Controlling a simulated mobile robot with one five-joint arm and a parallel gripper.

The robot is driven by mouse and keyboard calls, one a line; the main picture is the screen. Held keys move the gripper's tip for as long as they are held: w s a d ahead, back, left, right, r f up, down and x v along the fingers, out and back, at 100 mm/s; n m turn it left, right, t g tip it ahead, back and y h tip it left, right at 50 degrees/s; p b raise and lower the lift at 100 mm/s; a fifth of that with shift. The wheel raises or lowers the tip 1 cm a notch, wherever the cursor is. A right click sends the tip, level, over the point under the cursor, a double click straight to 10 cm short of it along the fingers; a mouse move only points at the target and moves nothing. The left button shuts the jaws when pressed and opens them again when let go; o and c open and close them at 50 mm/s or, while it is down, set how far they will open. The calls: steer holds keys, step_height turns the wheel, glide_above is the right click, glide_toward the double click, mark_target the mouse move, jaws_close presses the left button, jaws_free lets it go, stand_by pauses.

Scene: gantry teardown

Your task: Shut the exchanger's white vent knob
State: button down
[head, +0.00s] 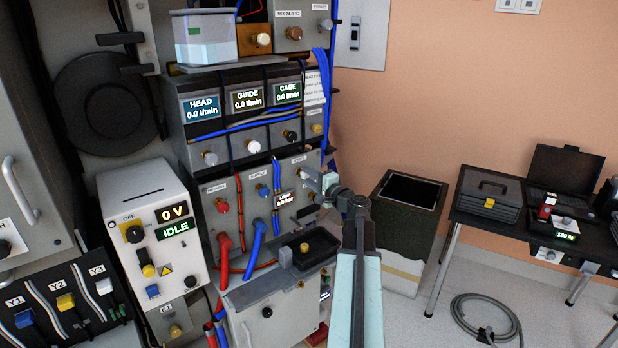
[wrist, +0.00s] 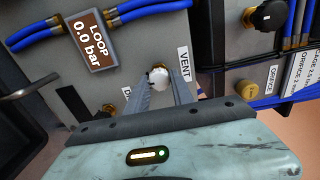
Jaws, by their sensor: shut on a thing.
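The white vent knob (wrist: 158,76) is on the grey exchanger panel beside the label VENT (wrist: 184,63) in the wrist view. My gripper (wrist: 160,84) has its two fingers on either side of the knob, shut on it. In the head view my arm reaches to the right side of the exchanger, and my gripper (head: 318,184) is at the panel there; the knob is hidden or too small to tell. The loop display (wrist: 89,38) reads 0.0 bar. The knob's turn position cannot be told.
Blue hoses (wrist: 150,12) run above the knob, and a black knob (wrist: 268,15) is up to the right. In the head view a red knob (head: 222,205) and a blue knob (head: 262,190) sit left of my gripper. A black tray (head: 306,250) lies below. Floor at right is partly free.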

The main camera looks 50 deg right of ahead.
stand_by(0.3)
steer(key=c, duration=1.1)
jaws_free()
steer(key=s+a, duration=0.1)
steer(key=s, duration=0.6)
steer(key=shift+s+a, duration=0.15)
steer(key=shift+s, duration=0.2)
